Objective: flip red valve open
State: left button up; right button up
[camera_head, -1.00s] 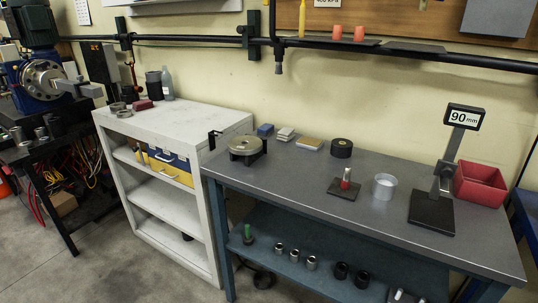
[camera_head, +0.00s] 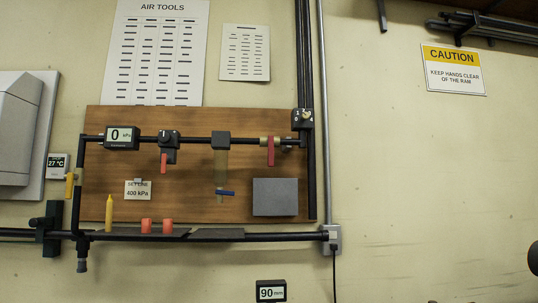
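A red lever (camera_head: 271,152) hangs straight down from a brass valve body at the right end of the black pipe (camera_head: 190,140) on the wooden board. It stands square to the pipe. A smaller orange-red handle (camera_head: 164,163) hangs below a black fitting left of centre on the same pipe. The gauge (camera_head: 122,137) at the left end reads 0 kPa. Neither of my grippers shows in the head view.
A yellow handle (camera_head: 70,185) sits on the pipe at far left. A lower ledge (camera_head: 215,234) carries a yellow bottle (camera_head: 109,214) and two orange caps. A grey box (camera_head: 275,197) sits below the red lever. A dark shape (camera_head: 534,257) at the right edge is unclear.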

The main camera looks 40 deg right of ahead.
aim_at(270, 140)
jog(key=z, duration=1.6)
jog(key=i+l, duration=0.1)
jog(key=l, duration=0.3)
jog(key=i+l, duration=0.15)
jog(key=l, duration=0.25)
jog(key=i+l, duration=0.1)
jog(key=l, duration=0.3)
jog(key=i+l, duration=0.15)
jog(key=l, duration=0.25)
